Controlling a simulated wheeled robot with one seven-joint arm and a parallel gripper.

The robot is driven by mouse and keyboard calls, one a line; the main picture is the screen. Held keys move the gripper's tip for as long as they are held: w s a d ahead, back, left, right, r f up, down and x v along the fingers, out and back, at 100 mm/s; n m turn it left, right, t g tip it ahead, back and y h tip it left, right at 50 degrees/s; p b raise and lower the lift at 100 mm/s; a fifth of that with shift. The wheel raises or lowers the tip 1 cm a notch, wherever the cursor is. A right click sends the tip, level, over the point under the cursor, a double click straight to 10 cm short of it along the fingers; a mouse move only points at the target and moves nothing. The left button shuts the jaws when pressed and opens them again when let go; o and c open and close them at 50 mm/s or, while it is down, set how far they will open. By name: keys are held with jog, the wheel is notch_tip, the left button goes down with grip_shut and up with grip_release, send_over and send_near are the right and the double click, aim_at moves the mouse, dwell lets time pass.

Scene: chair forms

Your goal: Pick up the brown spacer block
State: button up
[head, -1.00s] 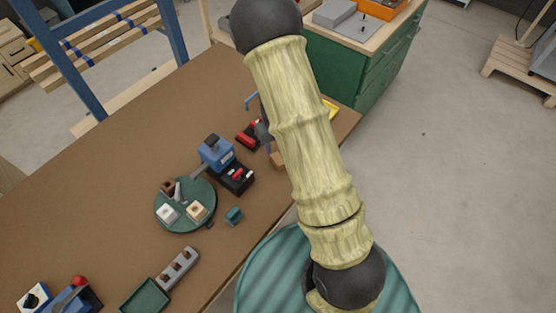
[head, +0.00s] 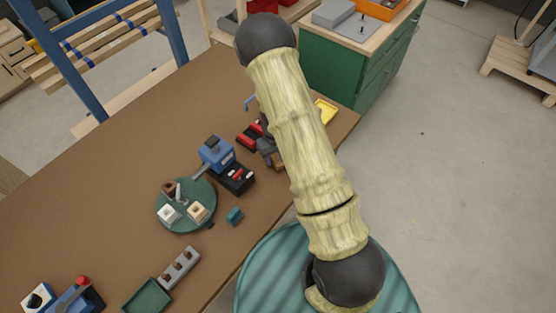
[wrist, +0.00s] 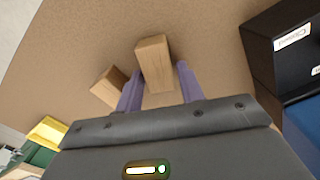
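Two wooden-brown blocks show in the wrist view; I cannot tell for sure which is the spacer block. One block (wrist: 154,63) stands at the fingertips, between and slightly beyond them. The other block (wrist: 108,88) lies just left of the left finger. My gripper (wrist: 159,72) is open, its two purple fingers apart with brown tabletop showing between them. In the head view my gripper (head: 267,150) is small and dark, low over the table's right part, beside my arm. The blocks are mostly hidden there.
A black-and-blue device (head: 217,153) stands left of my gripper, its black box (wrist: 285,45) close on the right in the wrist view. A green round plate (head: 187,222) holds small parts. A yellow tray (head: 325,112) lies near the table's (head: 120,165) right edge.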

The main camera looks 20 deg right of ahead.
aim_at(275, 156)
jog(key=shift+f, duration=0.15)
jog(key=shift+c, duration=0.5)
jog(key=c, duration=0.7)
notch_tip(275, 156, up, 10)
jog(key=shift+b, duration=0.5)
